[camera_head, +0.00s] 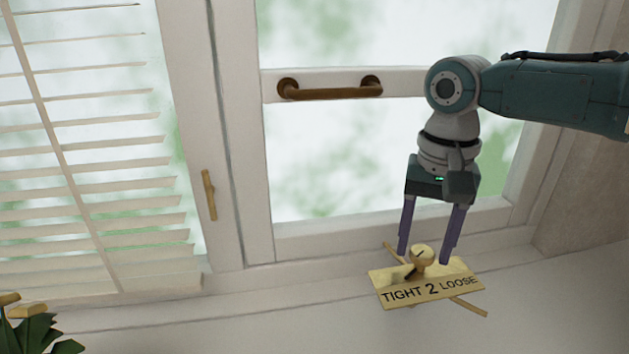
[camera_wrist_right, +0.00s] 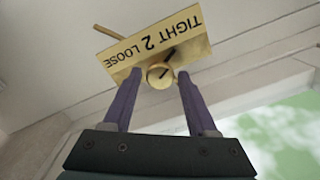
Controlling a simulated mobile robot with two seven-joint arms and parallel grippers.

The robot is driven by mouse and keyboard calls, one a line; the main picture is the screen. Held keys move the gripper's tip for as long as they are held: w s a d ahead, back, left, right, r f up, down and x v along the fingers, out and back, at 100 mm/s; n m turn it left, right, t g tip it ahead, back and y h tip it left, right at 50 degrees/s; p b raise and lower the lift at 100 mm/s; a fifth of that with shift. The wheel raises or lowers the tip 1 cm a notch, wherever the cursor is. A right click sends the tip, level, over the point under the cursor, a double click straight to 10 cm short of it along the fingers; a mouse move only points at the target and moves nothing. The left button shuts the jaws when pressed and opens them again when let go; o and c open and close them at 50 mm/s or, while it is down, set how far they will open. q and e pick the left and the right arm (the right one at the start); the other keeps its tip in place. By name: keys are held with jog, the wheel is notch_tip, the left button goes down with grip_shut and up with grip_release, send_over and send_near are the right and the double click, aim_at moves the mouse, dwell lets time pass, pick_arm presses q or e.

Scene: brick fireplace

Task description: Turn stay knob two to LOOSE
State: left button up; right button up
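Stay knob two is a small round brass knob (camera_head: 422,254) with a dark line on its face. It stands on a brass plate (camera_head: 455,270) marked TIGHT 2 LOOSE, on the window sill. A dark pointer mark beside the knob points toward the TIGHT side. My right gripper (camera_head: 424,259) comes down from above, its two purple fingers apart. In the right wrist view the knob (camera_wrist_right: 160,76) shows between the fingertips (camera_wrist_right: 159,73), with a small gap visible on each side. I cannot tell whether either finger touches it. My left gripper is not in view.
A thin brass stay bar (camera_head: 468,307) runs under the plate. A window handle (camera_head: 209,195) and a brown grab bar (camera_head: 330,90) are on the frames. Blinds (camera_head: 110,170) hang at left. A plant (camera_head: 40,333) is at bottom left. The sill left of the plate is clear.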

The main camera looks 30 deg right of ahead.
grip_shut()
dwell(0.4)
